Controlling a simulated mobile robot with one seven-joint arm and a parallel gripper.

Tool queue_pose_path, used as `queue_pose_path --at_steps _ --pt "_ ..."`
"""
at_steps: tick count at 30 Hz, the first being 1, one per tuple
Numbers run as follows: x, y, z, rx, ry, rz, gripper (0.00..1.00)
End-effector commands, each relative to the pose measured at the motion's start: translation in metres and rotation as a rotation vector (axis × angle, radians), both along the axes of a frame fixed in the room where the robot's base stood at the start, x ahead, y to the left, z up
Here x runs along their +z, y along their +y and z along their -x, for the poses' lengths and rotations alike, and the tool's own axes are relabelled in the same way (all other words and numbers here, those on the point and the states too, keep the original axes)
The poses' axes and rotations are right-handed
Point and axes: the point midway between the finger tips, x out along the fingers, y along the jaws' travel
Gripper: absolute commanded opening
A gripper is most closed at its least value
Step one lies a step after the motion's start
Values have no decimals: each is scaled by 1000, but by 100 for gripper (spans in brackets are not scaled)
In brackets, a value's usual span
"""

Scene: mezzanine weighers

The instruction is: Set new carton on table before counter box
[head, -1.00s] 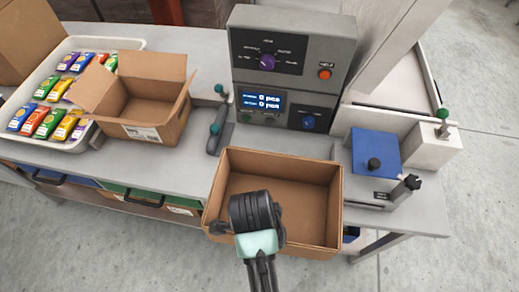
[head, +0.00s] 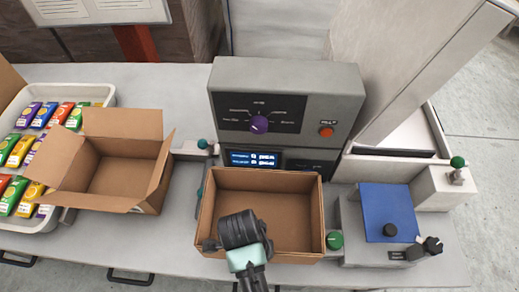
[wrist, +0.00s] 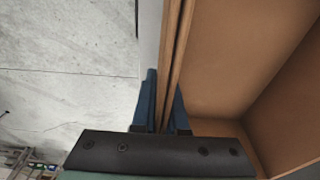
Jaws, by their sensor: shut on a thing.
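An open, empty brown carton (head: 290,180) is in front of the grey counter box (head: 335,82) in the head view and hides part of its lower front. My gripper (head: 243,250) is at the carton's near wall. In the wrist view, the fingers (wrist: 164,105) are shut on the carton wall (wrist: 178,60), one on each side of it. The carton looks upright. I cannot tell whether its bottom touches the grey table (head: 170,88).
Another open carton (head: 163,178) stands at the left, beside a white tray (head: 108,92) of colourful packets. A blue-topped weigher (head: 388,208) is close at the right. A green knob (head: 334,240) is beside the held carton's right wall.

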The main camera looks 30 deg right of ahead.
Motion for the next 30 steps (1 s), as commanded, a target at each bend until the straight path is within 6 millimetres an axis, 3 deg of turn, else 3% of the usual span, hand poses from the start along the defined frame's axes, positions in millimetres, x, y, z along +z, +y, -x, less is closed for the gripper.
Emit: queue_pose_path --at_steps 12,25,26,30 --pt "-49 0 0 -1 0 0 0" --pt "-57 0 -1 0 -3 1 0" --pt "-57 0 0 0 -2 0 15" --pt "-56 0 0 0 -1 0 40"
